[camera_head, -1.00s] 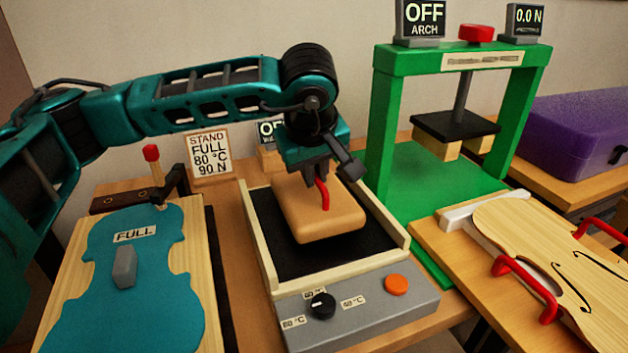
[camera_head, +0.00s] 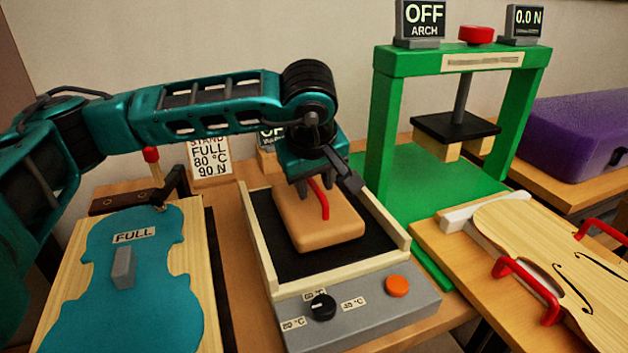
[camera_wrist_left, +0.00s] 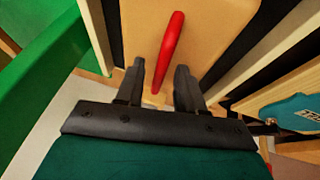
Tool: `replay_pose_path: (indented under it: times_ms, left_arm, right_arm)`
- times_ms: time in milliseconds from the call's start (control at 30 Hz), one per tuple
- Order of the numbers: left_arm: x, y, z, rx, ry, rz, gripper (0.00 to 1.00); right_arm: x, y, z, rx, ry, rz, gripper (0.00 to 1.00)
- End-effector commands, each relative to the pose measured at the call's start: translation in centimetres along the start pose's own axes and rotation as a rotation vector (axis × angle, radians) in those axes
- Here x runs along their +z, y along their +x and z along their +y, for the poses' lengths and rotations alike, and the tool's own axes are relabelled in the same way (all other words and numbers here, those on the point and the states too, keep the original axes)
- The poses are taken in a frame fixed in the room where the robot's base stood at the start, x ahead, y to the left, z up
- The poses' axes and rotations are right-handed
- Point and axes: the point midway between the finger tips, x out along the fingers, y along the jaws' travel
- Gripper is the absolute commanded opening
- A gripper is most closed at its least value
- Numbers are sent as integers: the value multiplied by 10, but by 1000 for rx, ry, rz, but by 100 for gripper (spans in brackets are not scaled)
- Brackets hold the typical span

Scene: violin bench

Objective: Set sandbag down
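The tan sandbag (camera_head: 335,225) with a red handle (camera_head: 321,200) lies on the black plate (camera_head: 275,248) of the heater, between its pale side rails. My left gripper (camera_head: 315,190) is just above the sandbag, at the handle. In the left wrist view, its two fingers (camera_wrist_left: 160,82) are spread, with the red handle (camera_wrist_left: 170,45) between them and clear gaps at the sides. The sandbag (camera_wrist_left: 205,35) fills the upper middle of that view. My right gripper is in neither view.
The heater's grey panel (camera_head: 370,315) has a black knob and an orange button. A green press (camera_head: 385,130) stands at right, beside a violin plate (camera_head: 545,245) with red clamps. A teal violin template (camera_head: 160,290) lies at left. A stand card (camera_head: 209,157) is behind.

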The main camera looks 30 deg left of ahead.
Motion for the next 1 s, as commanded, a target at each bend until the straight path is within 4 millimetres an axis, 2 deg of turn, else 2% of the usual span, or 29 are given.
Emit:
replay_pose_path:
  times_ms: [167,600,800,1000]
  left_arm:
    - [-2,-14,2,4,0,1,38]
    - [-1,-102,2,3,2,1,38]
    - [-1,-120,1,0,1,1,38]
    - [-1,-122,1,0,0,0,38]
  right_arm:
    - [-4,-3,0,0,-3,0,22]
    - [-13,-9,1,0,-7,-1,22]
    - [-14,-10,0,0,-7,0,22]
    - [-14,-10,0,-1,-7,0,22]
